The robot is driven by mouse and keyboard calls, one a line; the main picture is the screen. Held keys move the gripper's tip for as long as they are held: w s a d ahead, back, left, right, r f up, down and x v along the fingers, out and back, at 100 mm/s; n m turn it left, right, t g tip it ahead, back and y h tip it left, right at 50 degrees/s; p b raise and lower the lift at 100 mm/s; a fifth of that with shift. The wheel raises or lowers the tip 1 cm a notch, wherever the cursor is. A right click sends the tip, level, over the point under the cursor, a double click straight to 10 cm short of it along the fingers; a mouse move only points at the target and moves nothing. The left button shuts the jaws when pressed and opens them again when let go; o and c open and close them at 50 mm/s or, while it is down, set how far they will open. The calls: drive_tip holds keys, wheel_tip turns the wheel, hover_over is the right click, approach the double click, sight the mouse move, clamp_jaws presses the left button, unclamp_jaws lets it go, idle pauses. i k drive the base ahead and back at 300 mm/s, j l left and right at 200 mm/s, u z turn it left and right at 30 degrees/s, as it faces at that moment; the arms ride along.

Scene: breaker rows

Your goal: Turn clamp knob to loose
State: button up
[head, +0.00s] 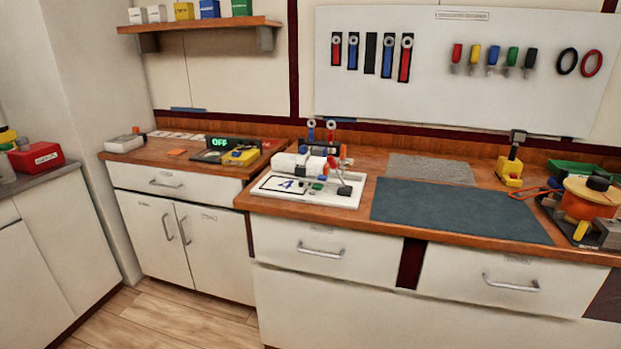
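No knob reads clearly as the clamp knob at this size. A white bench device (298,163) on a white base plate (337,200) stands on the wooden counter, with small red, blue, green and dark parts; a small dark knob-like part (344,190) is at its right front. An orange spool-like object (585,200) at the far right has a black knob (598,183) on top. A yellow stand (510,171) with a dark head is left of it. Any loose or tight marking is too small to read. My gripper is not in view.
A blue-grey mat (455,212) lies clear on the counter (350,212), with a grey mat (430,168) behind it. A display reading OFF (220,142) is on the left counter. Drawers and cupboards are shut. Wooden floor (170,320) is free at lower left.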

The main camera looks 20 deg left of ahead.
sight(343, 164)
drive_tip(key=i+j, duration=0.4)
drive_tip(key=i, duration=0.15)
drive_tip(key=i+j, duration=0.4)
drive_tip(key=i, duration=0.2)
drive_tip(key=u, duration=0.05)
